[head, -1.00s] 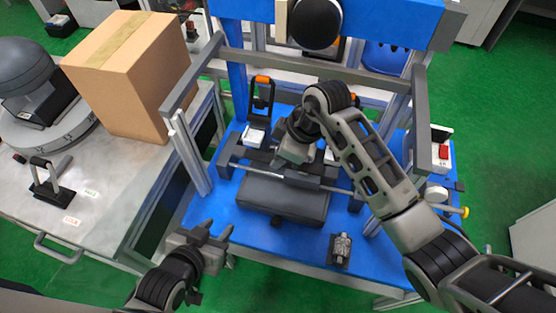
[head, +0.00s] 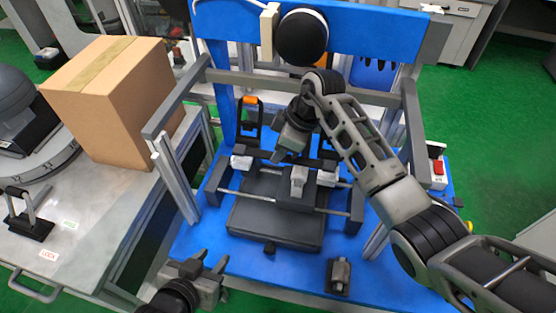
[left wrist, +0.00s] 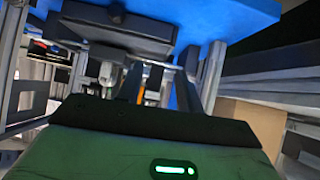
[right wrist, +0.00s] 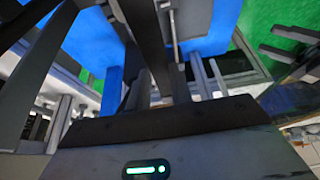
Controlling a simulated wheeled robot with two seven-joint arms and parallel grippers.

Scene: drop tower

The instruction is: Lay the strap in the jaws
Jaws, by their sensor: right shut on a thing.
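My right gripper (head: 287,152) is above the dark clamp fixture (head: 275,222), by its back edge. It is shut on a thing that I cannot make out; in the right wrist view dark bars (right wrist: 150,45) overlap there. A pale grey block (head: 298,178) stands on the fixture's sliding part, just below and in front of this gripper. I cannot tell any strap apart in these views. My left gripper (head: 210,265) is open and empty, its two fingers apart, off the front left edge of the blue table (head: 200,250).
A grey frame (head: 300,84) and blue uprights stand around the fixture. A small metal part (head: 339,275) sits at the table's front. A cardboard box (head: 115,105) stands on the bench at left. A red-topped switch box (head: 437,168) is at right.

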